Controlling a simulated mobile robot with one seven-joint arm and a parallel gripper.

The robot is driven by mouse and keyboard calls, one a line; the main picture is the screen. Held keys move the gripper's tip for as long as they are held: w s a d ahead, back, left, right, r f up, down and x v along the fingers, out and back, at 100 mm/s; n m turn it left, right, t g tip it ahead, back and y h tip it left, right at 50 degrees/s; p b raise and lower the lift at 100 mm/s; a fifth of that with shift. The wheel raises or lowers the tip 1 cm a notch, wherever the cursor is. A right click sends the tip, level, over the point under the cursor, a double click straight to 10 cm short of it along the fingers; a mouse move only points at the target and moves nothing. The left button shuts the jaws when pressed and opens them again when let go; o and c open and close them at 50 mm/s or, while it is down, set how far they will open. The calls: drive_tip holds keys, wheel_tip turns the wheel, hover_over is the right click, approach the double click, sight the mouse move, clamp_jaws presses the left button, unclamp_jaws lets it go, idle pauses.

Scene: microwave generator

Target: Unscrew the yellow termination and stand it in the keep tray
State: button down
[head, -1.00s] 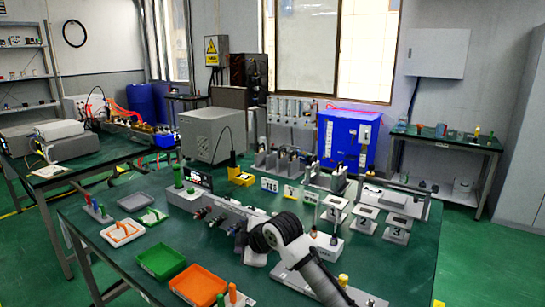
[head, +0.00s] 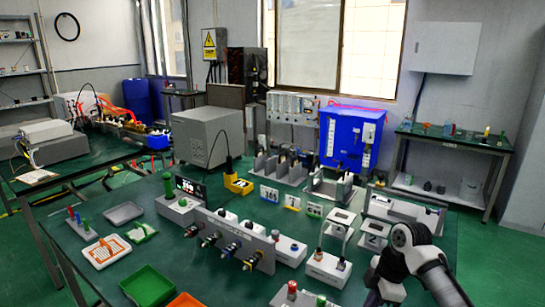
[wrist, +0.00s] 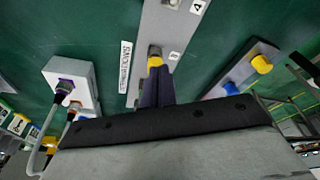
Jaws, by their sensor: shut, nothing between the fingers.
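In the wrist view, a yellow part with a metal end (wrist: 155,61) is at the grey panel (wrist: 151,25), beside the label 3. I take it as the yellow termination. My gripper (wrist: 154,80) is shut, its dark fingers pointing at this part. Nothing shows between the fingers; whether the tips touch it I cannot tell. A second yellow cap (wrist: 262,64) is on a grey block to the right. In the head view my gripper is not visible. A grey tray (head: 123,213), a green tray (head: 148,285) and an orange tray (head: 184,300) lie at left; I cannot tell which is the keep tray.
The panel with several connectors (head: 230,238) stands mid-table. A white box (wrist: 70,85) with a cable is left of my fingers in the wrist view. A block with a red knob (head: 291,287) is at the front.

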drive_tip(key=shift+d+b+x, duration=0.25)
drive_tip(key=shift+b+x, duration=0.5)
drive_tip(key=shift+x, duration=0.35)
drive_tip(key=shift+d+b+x, duration=0.3)
drive_tip(key=shift+b+x, duration=0.4)
drive_tip(key=shift+x, duration=0.4)
drive_tip(key=shift+d+b+x, duration=0.25)
drive_tip(key=shift+b+x, duration=0.5)
drive_tip(key=shift+x, duration=0.35)
drive_tip(key=shift+f, duration=0.2)
drive_tip(key=shift+w+a, duration=0.1)
drive_tip(key=shift+a, duration=0.2)
